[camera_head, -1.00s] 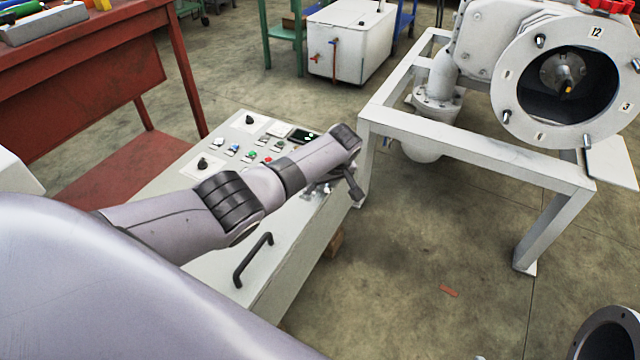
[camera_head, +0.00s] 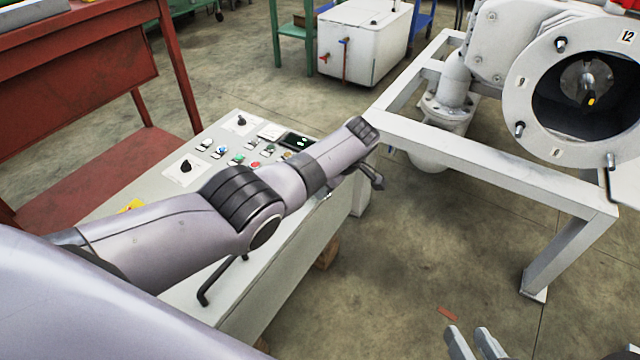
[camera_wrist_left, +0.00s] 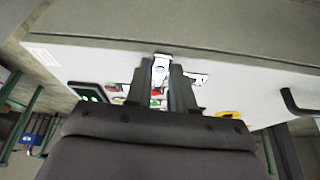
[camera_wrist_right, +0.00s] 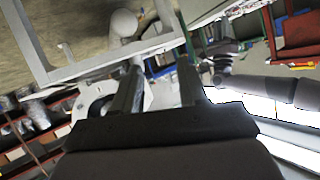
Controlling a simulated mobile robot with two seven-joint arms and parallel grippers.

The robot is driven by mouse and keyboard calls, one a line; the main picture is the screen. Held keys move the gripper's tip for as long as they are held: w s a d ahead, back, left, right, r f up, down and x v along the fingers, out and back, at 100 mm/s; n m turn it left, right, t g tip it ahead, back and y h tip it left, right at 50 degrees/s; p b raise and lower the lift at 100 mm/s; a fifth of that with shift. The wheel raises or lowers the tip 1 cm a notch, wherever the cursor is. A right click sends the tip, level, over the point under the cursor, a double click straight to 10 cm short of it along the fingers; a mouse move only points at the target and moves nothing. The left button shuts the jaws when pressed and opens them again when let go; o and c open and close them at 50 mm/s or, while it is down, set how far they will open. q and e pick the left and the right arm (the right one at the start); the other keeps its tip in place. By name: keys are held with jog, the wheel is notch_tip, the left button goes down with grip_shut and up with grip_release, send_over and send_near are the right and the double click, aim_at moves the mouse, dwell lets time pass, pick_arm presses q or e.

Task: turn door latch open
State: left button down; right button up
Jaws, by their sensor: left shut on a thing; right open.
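The grey control cabinet (camera_head: 285,245) stands in front of me, with its button panel on top. My left gripper (camera_head: 372,178) is at the cabinet's far right end, its jaws partly hidden by my wrist in the head view. In the left wrist view, a silver latch (camera_wrist_left: 161,70) with a round face sits between the fingertips of my left gripper (camera_wrist_left: 160,78), which is shut on it. My right gripper (camera_head: 475,344) shows at the bottom right of the head view, open and empty; its spread fingers also show in the right wrist view (camera_wrist_right: 160,82).
A black bar handle (camera_head: 203,296) sticks out from the cabinet, partly behind my left arm. A white steel frame (camera_head: 480,160) carries a machine with a round flange (camera_head: 535,147) at the right. A red bench (camera_head: 75,60) stands at the left. Floor between cabinet and frame is mostly clear.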

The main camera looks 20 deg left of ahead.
pick_arm(q)
jog(key=shift+w+n+b, duration=0.2)
jog(key=shift+n+b, duration=0.2)
jog(key=shift+w, duration=0.1)
pick_arm(e)
jog(key=shift+w+a+r+y, duration=0.3)
jog(key=shift+w+a+y, duration=0.1)
jog(key=shift+w+a, duration=0.4)
pick_arm(q)
jog(key=c, duration=1)
grip_release()
jog(key=shift+o, duration=0.2)
jog(key=shift+r, duration=0.1)
jog(key=shift+d+r, duration=0.15)
jog(key=shift+r, duration=0.15)
jog(key=p+v, duration=0.4)
jog(key=v, duration=0.2)
jog(key=shift+r, duration=0.2)
pick_arm(e)
jog(key=shift+s+d+r+n+h, duration=0.1)
jog(key=shift+s+d+n+h, duration=0.1)
jog(key=shift+d+h, duration=0.3)
jog(key=shift+s+d+r+n+h, duration=0.1)
jog(key=shift+s+d+r+h, duration=0.1)
jog(key=shift+d, duration=0.5)
jog(key=shift+s+d+r+n+h, duration=0.1)
jog(key=shift+s+d+h, duration=0.15)
jog(key=shift+d, duration=0.35)
pick_arm(q)
jog(key=shift+d, duration=0.1)
